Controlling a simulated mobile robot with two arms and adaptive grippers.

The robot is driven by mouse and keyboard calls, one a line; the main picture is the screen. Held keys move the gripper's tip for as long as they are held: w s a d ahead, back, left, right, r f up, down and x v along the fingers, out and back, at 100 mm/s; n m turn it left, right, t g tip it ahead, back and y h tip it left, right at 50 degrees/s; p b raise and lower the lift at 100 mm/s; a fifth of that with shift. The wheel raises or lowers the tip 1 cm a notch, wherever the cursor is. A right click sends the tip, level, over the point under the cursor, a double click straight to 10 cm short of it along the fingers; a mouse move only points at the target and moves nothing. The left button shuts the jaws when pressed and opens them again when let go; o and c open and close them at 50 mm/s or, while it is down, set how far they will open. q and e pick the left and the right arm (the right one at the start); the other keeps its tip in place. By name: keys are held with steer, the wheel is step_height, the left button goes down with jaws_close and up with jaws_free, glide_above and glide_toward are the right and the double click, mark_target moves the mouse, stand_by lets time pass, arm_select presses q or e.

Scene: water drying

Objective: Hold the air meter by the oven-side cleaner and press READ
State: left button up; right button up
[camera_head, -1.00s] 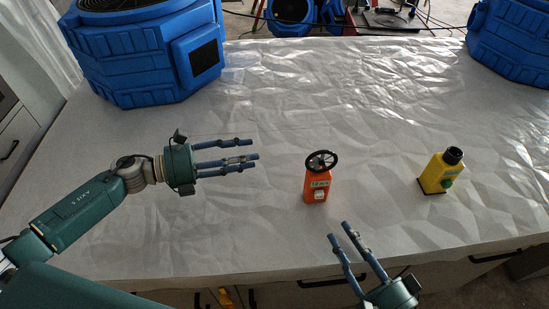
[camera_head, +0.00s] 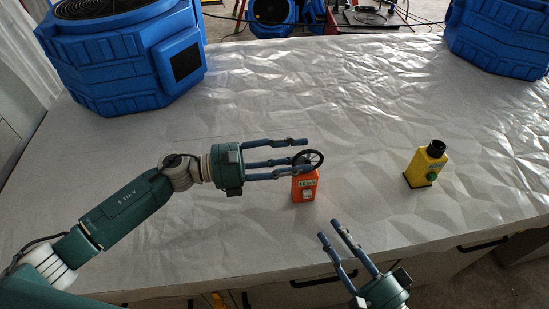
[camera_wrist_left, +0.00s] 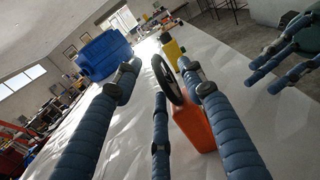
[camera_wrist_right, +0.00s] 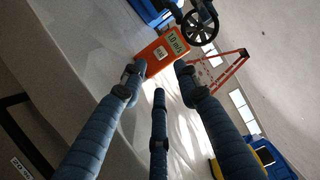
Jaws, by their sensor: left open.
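The orange air meter (camera_head: 304,187) stands upright on the table, with a black vane wheel (camera_head: 316,156) on top, a pale display and a white button on its front. My left gripper (camera_head: 298,157) is open at the meter's upper left, its fingertips overlapping the wheel. In the left wrist view the meter (camera_wrist_left: 196,128) shows between the middle and right fingers, partly hidden; contact is unclear. My right gripper (camera_head: 329,230) is open and empty, low in front of the meter. In the right wrist view the meter (camera_wrist_right: 163,52) is beyond its fingertips.
A yellow device (camera_head: 427,165) with a black top and green button stands to the right. Large blue machines stand at the table's back left (camera_head: 125,60) and back right (camera_head: 500,35). The wrinkled, sheet-covered table (camera_head: 370,90) is clear between them.

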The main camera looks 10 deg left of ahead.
arm_select(q)
steer(key=shift+x, duration=1.45)
jaws_close()
arm_select(e)
jaws_close()
